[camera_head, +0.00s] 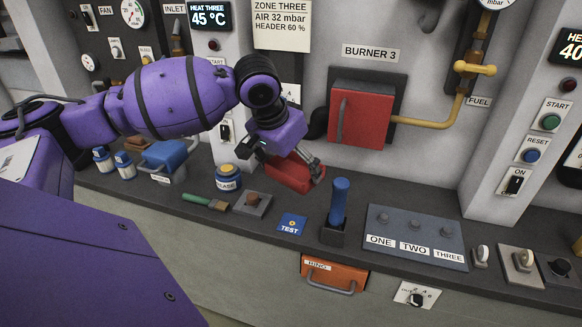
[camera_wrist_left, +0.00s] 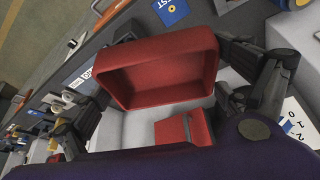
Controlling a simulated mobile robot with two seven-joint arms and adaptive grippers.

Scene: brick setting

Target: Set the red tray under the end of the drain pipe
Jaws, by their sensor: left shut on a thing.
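My left gripper (camera_head: 286,158) is shut on the red tray (camera_head: 290,177). In the head view the tray hangs from the fingers above the dark shelf, left of and below the red burner box, and looks tilted. In the left wrist view the tray (camera_wrist_left: 160,78) shows its open, empty inside, with parts of the gripper (camera_wrist_left: 165,110) on both sides. I cannot tell whether the tray touches the shelf. I cannot make out a drain pipe for sure; my arm hides part of the wall. My right gripper is not in view.
The shelf holds a blue upright handle (camera_head: 338,201), a blue TEST card (camera_head: 291,224), a labelled jar (camera_head: 228,178), a green-handled brush (camera_head: 204,201) and a ONE-TWO-THREE panel (camera_head: 412,236). A yellow fuel pipe (camera_head: 425,122) leaves the burner box (camera_head: 361,115).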

